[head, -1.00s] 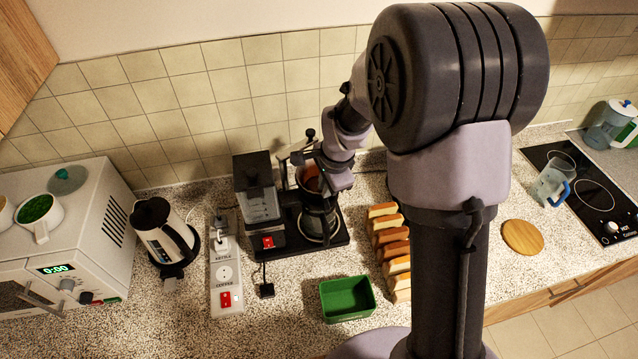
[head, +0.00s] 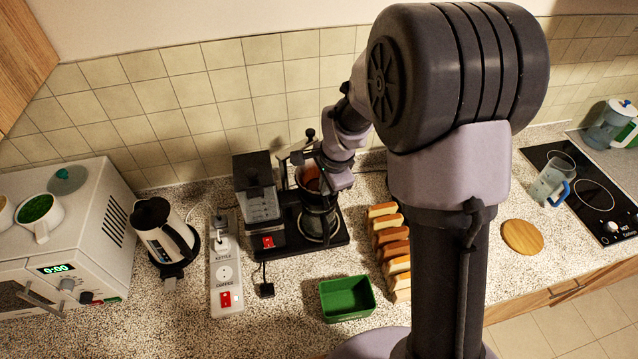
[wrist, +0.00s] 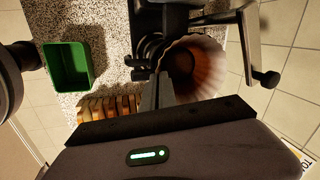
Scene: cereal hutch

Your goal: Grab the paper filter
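The paper filter (wrist: 200,75) is a pale, fluted cone with a brown inside; the wrist view looks into it from above. In the head view a brown-orange part of the filter (head: 312,180) shows at the top of the coffee maker (head: 262,205), above the dark glass carafe (head: 318,218). My gripper (wrist: 158,88) has its two grey fingers close together at the filter's left rim in the wrist view, and they look closed on its wall. In the head view my wrist hides the fingertips.
A green box (head: 347,298) and a row of bread slices (head: 392,250) are in front and right of the coffee maker. A power strip (head: 226,270) and a kettle (head: 163,235) stand to its left. The coffee maker's dark parts crowd the filter.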

